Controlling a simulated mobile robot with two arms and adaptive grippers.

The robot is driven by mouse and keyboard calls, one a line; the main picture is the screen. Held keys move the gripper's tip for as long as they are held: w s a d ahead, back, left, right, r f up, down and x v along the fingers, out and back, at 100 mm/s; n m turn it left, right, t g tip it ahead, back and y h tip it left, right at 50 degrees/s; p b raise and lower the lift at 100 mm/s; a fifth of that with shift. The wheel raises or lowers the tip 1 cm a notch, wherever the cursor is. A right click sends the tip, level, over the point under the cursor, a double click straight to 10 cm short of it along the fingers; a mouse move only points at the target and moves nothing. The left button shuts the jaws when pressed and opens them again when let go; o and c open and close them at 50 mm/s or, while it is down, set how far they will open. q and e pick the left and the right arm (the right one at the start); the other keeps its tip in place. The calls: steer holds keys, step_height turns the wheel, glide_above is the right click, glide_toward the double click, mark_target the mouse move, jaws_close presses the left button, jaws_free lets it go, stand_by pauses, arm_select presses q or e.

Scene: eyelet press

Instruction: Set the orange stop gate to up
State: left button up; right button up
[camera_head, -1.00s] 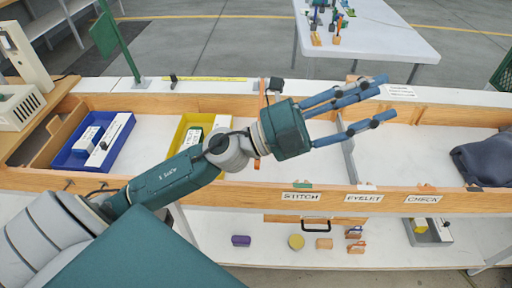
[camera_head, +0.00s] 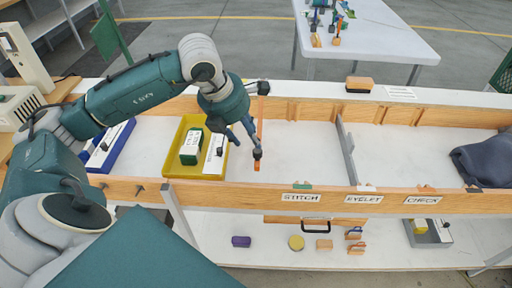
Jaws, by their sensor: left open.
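The orange stop gate (camera_head: 260,123) shows as a thin orange bar in the trough, running from near the back wall toward the middle of the white floor. Its far end and part of its near end are hidden behind my fingers; I cannot tell its exact tilt. My left gripper (camera_head: 245,124) is open, with its blue-grey fingers spread and pointing right and down around the bar. One dark fingertip overlaps the far end and another overlaps the near end; contact cannot be told. My right gripper is not in view.
A yellow tray (camera_head: 183,161) holding a green-and-white box stands left of the gate. A blue tray (camera_head: 112,157) is partly behind my left arm. A grey divider (camera_head: 346,150) stands to the right. The floor between gate and divider is clear.

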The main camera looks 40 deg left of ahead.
mark_target(256, 151)
arm_select(q)
steer(key=p+x, duration=0.1)
steer(key=x, duration=0.7)
steer(key=shift+c, duration=0.3)
